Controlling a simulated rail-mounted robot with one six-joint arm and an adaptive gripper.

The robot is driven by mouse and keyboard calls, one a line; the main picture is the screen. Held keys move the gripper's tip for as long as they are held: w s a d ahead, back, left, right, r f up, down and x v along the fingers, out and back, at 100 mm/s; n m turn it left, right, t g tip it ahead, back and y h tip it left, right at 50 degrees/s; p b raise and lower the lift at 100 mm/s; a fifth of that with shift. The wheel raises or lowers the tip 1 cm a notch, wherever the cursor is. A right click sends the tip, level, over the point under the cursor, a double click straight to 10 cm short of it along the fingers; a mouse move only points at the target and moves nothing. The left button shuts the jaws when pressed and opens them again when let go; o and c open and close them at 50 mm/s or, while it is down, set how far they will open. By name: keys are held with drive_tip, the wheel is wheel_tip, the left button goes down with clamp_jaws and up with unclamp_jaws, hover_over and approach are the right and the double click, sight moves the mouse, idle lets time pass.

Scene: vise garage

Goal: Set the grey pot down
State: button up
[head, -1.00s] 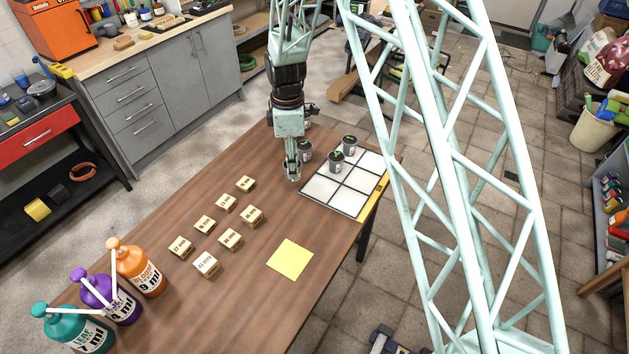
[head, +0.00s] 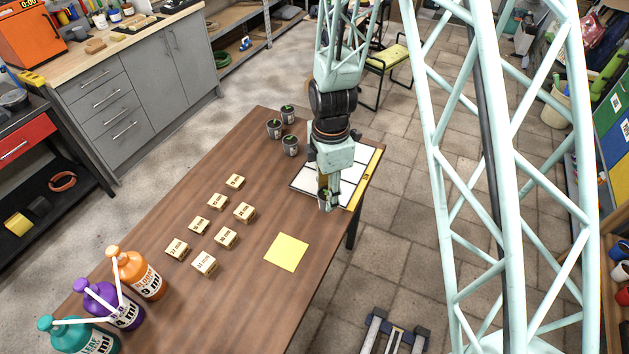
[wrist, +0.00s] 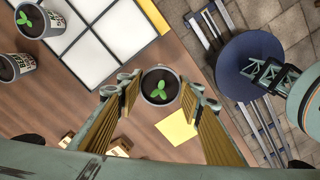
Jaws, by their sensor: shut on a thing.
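The grey pot (wrist: 160,88) with dark soil and a green seedling sits between the two fingers of my gripper (wrist: 162,93) in the wrist view, upright. My gripper (head: 327,202) is shut on it at the front right of the brown table (head: 255,205), by the near corner of the white gridded mat (head: 303,181). The fingers mostly hide the held pot in the head view. In the wrist view the mat (wrist: 103,38) is up and left of the pot, and the yellow square (wrist: 177,130) is below it. I cannot tell the pot's height above the table.
Other grey pots (head: 290,146) stand beyond the mat's left side; my arm hides part of the mat. Several small labelled wooden blocks (head: 226,237) lie left of the yellow square (head: 286,252). Bottles (head: 138,272) stand at the near left. Bare tabletop surrounds the yellow square.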

drive_tip(key=shift+w, duration=0.15)
drive_tip(key=w+a, duration=0.2)
drive_tip(key=w, duration=0.5)
drive_tip(key=w+a+f, duration=0.1)
drive_tip(key=w+a, duration=0.2)
drive_tip(key=w, duration=0.4)
drive_tip(key=shift+f+p, duration=0.2)
drive_tip(key=shift+p, duration=0.15)
drive_tip(key=shift+w, duration=0.1)
drive_tip(key=shift+w+a+f, duration=0.15)
drive_tip(key=shift+w+f, duration=0.05)
drive_tip(key=shift+w, duration=0.15)
drive_tip(key=shift+f, duration=1.6)
drive_tip(key=shift+f, duration=0.1)
drive_tip(key=o, duration=0.5)
drive_tip(key=shift+c, duration=0.2)
drive_tip(key=o, duration=0.4)
